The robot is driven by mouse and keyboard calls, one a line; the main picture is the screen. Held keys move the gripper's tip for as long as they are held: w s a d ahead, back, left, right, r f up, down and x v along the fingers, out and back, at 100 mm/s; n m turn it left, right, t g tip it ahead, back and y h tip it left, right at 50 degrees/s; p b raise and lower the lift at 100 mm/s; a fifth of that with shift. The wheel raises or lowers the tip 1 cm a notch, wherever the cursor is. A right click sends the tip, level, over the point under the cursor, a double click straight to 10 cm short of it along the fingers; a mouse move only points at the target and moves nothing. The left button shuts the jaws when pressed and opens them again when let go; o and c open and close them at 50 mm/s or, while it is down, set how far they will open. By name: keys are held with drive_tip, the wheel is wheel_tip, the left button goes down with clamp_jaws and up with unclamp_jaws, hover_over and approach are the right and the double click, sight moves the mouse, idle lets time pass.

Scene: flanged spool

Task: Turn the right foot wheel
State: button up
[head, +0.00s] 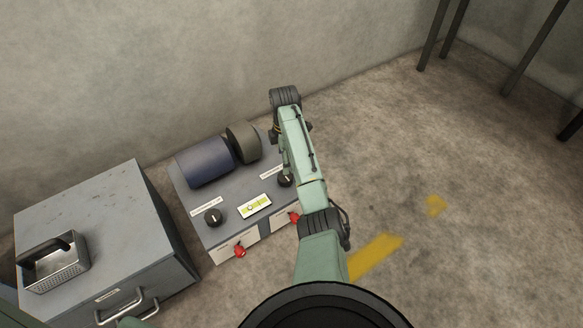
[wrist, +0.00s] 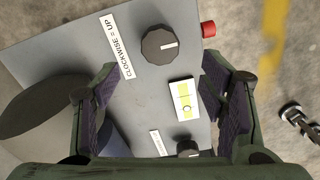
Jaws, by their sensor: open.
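The right foot wheel (head: 286,180) is a dark faceted knob on the grey base plate (head: 225,236), partly covered by my arm in the head view. In the wrist view the right foot wheel (wrist: 157,46) is large, near the top, with a white mark pointing right. My gripper (wrist: 155,92) is open and empty, its fingers to either side, with the wheel showing beyond the gap. The left foot wheel (head: 213,217) is at the plate's left. Between the wheels is a spirit level (head: 254,206); its bubble sits toward the left wheel. A blue spool (head: 204,161) with a dark flange lies behind.
A label (wrist: 117,47) beside the right wheel reads "CLOCKWISE = UP". Red knobs (head: 239,251) stick out from the plate's front. A grey cabinet (head: 95,220) with a grater-like tool (head: 58,265) on top stands left.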

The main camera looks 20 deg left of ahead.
sight(285, 176)
wheel_tip(285, 176, down, 10)
drive_tip(key=shift+s+f+b, duration=0.1)
drive_tip(key=shift+f+b, duration=0.15)
drive_tip(key=shift+b, duration=0.55)
drive_tip(key=shift+c, duration=0.6)
drive_tip(key=c, duration=1)
drive_tip(key=shift+c, duration=0.2)
drive_tip(key=shift+m+p, duration=0.3)
